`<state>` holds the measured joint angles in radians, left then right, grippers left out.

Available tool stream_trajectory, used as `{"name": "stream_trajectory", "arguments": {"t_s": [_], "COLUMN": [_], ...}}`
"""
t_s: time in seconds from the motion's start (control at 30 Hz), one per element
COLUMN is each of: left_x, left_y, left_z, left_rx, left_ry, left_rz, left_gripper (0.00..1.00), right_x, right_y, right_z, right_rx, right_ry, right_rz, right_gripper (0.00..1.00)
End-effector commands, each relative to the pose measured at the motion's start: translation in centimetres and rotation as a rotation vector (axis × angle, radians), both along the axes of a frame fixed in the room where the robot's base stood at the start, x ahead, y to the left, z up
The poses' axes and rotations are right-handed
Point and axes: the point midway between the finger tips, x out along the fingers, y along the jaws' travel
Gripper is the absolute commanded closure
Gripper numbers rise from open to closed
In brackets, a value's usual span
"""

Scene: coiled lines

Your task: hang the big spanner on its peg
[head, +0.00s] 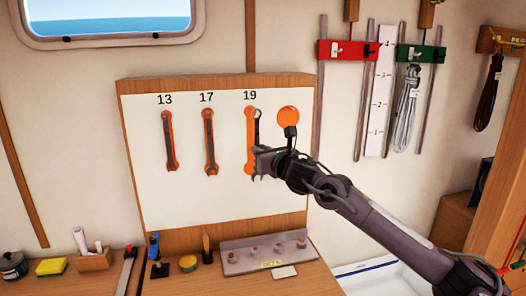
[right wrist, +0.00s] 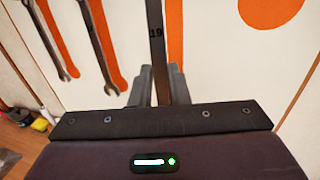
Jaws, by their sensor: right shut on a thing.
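The big spanner (head: 257,124), a dark steel one marked 19 in the right wrist view (right wrist: 156,45), is upright in front of the white tool board (head: 185,222). My right gripper (head: 260,163) is shut on its shaft. The spanner's ring end shows above the jaws and its lower end just below them. Its orange outline (head: 249,130) under the number 19 shows just left of the spanner, partly covered by it and my gripper. I cannot tell whether the spanner touches the board, and its peg is not clear. My left gripper is out of view.
Two smaller spanners hang at 13 (head: 169,140) and 17 (head: 209,140), left of the held one. An orange disc (head: 288,117) is close on the right. Below are a grey rack (head: 240,262) and small items on the wooden bench. Coiled lines (head: 406,95) hang farther right.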

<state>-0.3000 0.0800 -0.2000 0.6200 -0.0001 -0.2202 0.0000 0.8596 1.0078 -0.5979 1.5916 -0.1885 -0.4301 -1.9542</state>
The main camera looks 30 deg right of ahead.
Motion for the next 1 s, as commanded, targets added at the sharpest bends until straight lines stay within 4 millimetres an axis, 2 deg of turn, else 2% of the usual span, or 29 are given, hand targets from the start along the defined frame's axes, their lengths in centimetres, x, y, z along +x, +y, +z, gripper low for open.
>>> {"name": "stream_trajectory", "arguments": {"t_s": [0.87, 1.0], "left_x": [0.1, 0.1], "left_y": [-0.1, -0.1], "left_z": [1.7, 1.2], "left_rx": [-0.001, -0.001], "left_ry": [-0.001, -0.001], "left_rz": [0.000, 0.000], "left_gripper": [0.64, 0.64], "right_x": [5.1, 5.7], "right_y": [-1.3, -1.5], "right_z": [-0.2, -0.6], "right_rx": [0.002, 0.000], "right_ry": [-0.002, -0.002], "right_rz": [-0.001, -0.001], "right_gripper": [1.00, 1.00]}}
